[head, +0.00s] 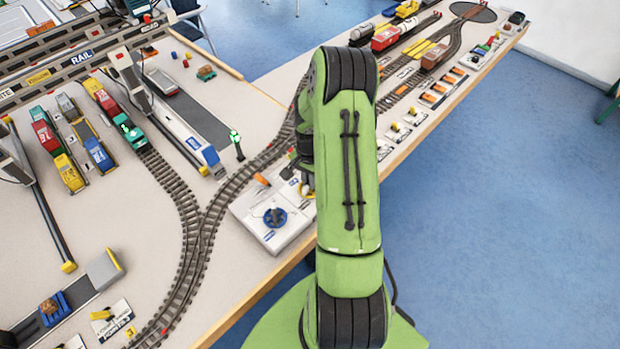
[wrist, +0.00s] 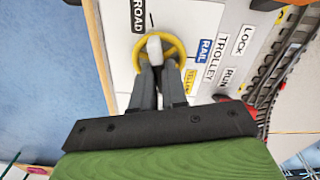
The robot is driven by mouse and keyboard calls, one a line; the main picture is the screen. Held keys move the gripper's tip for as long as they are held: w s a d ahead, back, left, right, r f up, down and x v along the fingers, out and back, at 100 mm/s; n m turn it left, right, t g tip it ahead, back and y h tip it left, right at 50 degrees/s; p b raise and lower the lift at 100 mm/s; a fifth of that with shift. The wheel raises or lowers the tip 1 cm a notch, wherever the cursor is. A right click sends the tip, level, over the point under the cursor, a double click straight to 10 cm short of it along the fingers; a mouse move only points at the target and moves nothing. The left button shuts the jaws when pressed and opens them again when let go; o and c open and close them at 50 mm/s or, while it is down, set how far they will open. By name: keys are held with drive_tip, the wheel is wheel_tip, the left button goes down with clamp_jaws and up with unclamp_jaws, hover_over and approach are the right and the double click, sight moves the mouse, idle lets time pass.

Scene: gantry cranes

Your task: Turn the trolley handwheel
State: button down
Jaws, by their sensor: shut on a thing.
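In the wrist view a yellow handwheel (wrist: 177,48) sits on a white panel (wrist: 120,75) beside labels reading ROAD, RAIL, YELLOW and TROLLEY. A pale block-like grip (wrist: 154,46) stands up on the wheel. My gripper (wrist: 158,64) is over the wheel with its two grey fingers shut on that grip. The fingers cover the near part of the wheel. In the head view my green arm hides most of the gripper and of the yellow wheel. A blue handwheel (head: 275,217) on the same control panel (head: 250,210) stands left of the arm.
A curved rail track (head: 205,225) runs left of the panel. A small green signal post (head: 236,143) stands behind it. Toy wagons (head: 70,172) and gantry cranes fill the left side. More wagons (head: 390,38) stand at the back right. The blue floor right of the table is clear.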

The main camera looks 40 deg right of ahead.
drive_tip(key=m+b, duration=0.1)
drive_tip(key=m, duration=0.4)
drive_tip(key=shift+s+m, duration=0.1)
drive_tip(key=shift+m, duration=0.2)
drive_tip(key=shift+s+m+b, duration=0.1)
drive_tip(key=shift+m+b, duration=0.55)
drive_tip(key=shift+m, duration=1.55)
drive_tip(key=c, duration=1.2)
unclamp_jaws()
drive_tip(key=shift+o, duration=0.2)
wheel_tip(320, 180, up, 16)
drive_tip(key=p, duration=0.2)
drive_tip(key=shift+p, duration=0.4)
drive_tip(key=shift+f, duration=0.15)
